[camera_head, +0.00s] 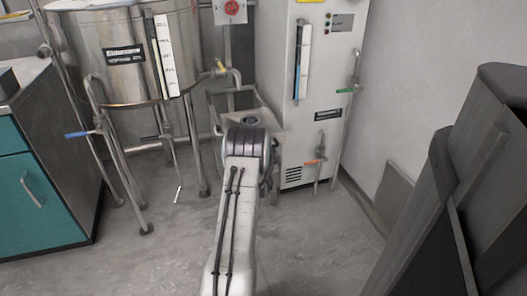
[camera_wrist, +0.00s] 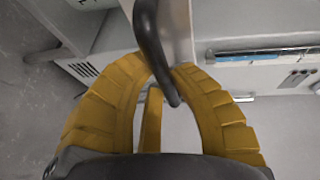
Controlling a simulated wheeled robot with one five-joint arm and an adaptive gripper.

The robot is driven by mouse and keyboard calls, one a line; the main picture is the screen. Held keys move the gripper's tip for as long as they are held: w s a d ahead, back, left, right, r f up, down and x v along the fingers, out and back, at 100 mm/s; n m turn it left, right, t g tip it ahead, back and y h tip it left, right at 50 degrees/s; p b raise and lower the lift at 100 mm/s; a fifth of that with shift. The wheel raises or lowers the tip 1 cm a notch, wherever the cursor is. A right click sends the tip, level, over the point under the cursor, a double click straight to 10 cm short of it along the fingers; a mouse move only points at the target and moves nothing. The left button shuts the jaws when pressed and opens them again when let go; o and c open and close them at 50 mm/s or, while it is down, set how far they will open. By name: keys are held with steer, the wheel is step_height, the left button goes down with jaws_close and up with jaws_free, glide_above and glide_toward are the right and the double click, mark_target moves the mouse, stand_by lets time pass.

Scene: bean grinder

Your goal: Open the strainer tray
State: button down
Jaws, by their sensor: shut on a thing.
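In the head view my arm reaches forward to a square metal tray-like part (camera_head: 268,117) between the tank and the white cabinet. My arm hides the gripper and most of the handle's surroundings there.
A steel tank (camera_head: 120,55) on legs stands at the left, with a blue-handled valve (camera_head: 78,134). A tall white cabinet (camera_head: 310,75) stands behind on the right, with an orange-handled tap (camera_head: 316,161). A teal-fronted counter (camera_head: 35,200) is at the far left. Floor is clear in front.

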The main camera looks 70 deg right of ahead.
steer(key=shift+w, duration=0.1)
steer(key=c, duration=1.1)
jaws_free()
steer(key=shift+v, duration=6)
